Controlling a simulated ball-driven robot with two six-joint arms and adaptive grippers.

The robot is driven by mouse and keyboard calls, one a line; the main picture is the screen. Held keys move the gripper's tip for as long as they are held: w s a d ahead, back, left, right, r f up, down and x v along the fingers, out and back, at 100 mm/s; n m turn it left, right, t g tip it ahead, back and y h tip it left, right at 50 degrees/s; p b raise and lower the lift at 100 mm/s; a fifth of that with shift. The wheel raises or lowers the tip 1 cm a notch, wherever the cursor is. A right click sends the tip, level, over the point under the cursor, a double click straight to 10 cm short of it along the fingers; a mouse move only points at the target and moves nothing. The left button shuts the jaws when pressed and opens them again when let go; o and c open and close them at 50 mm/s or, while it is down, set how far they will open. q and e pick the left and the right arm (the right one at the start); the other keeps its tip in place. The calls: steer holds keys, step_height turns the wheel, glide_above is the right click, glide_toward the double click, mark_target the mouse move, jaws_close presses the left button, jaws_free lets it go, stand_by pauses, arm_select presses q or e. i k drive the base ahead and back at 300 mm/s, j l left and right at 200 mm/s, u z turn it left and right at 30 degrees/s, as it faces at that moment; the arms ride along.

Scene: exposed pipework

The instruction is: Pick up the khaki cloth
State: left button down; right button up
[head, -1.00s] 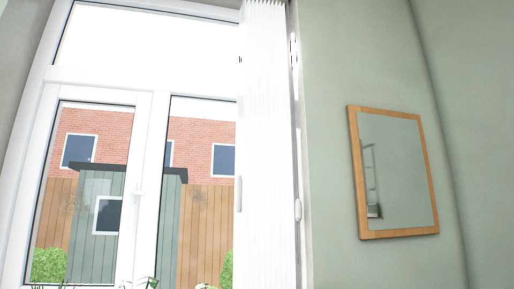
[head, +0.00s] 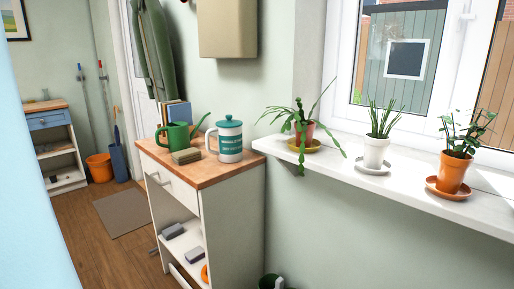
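A small folded khaki piece, which looks like the khaki cloth (head: 186,156), lies on the wooden top of a white cabinet (head: 230,215). Neither of my grippers is in view.
Potted plants stand on the white windowsill (head: 400,185) at the right. A beige box (head: 228,28) hangs above the cabinet. An orange bucket (head: 100,168) and a mat (head: 122,212) are on the floor. A pale blue surface (head: 30,200) blocks the left edge.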

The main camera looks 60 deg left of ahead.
mark_target(186, 156)
steer(key=u, duration=2.3)
